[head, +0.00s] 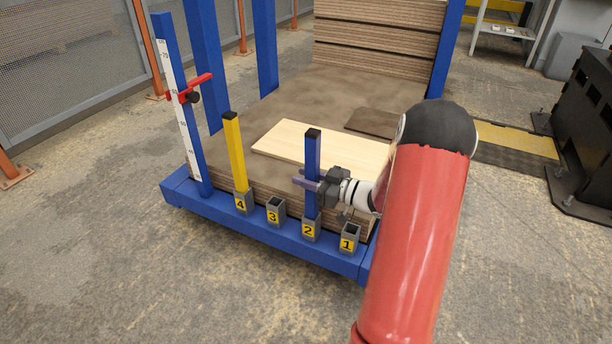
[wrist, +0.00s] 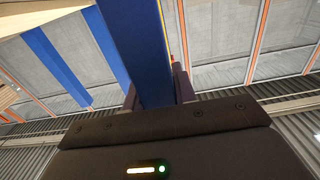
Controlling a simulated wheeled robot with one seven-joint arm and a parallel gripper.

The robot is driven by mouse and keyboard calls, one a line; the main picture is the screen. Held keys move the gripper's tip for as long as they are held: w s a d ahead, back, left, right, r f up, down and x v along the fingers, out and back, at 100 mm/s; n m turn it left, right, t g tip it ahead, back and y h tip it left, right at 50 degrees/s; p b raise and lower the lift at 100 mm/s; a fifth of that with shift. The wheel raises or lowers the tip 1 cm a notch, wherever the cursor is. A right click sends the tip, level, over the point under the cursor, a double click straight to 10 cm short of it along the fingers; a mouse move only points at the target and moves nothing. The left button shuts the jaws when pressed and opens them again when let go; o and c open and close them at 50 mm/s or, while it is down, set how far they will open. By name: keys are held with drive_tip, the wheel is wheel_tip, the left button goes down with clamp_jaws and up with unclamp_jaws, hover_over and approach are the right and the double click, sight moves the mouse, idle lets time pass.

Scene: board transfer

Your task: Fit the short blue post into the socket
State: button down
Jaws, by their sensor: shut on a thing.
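The short blue post (head: 313,150) has a black top and stands about upright over socket 2 (head: 310,232) on the blue front beam. Its lower end meets the socket's top in the head view; I cannot tell how deep it sits. My gripper (head: 307,180) reaches in from the right and is shut on the post at mid-height. In the wrist view the blue post (wrist: 143,50) rises between the two dark fingers (wrist: 157,92). Socket 3 (head: 276,210) and socket 1 (head: 349,241) are empty. The lower end of the post is out of the wrist view.
A yellow post (head: 236,150) stands in socket 4 (head: 241,202). A tall blue upright with a white scale (head: 174,90) and a red pointer (head: 195,85) stands at the left. Brown boards with a pale board (head: 300,141) on top lie behind the sockets. Floor in front is clear.

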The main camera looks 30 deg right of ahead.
drive_tip(key=shift+f, duration=0.4)
drive_tip(key=c, duration=1.1)
unclamp_jaws()
drive_tip(key=shift+o, duration=0.2)
drive_tip(key=shift+s+d, duration=0.1)
drive_tip(key=p+v, duration=0.1)
drive_tip(key=v, duration=0.6)
drive_tip(key=shift+s+d, duration=0.15)
drive_tip(key=shift+s, duration=0.1)
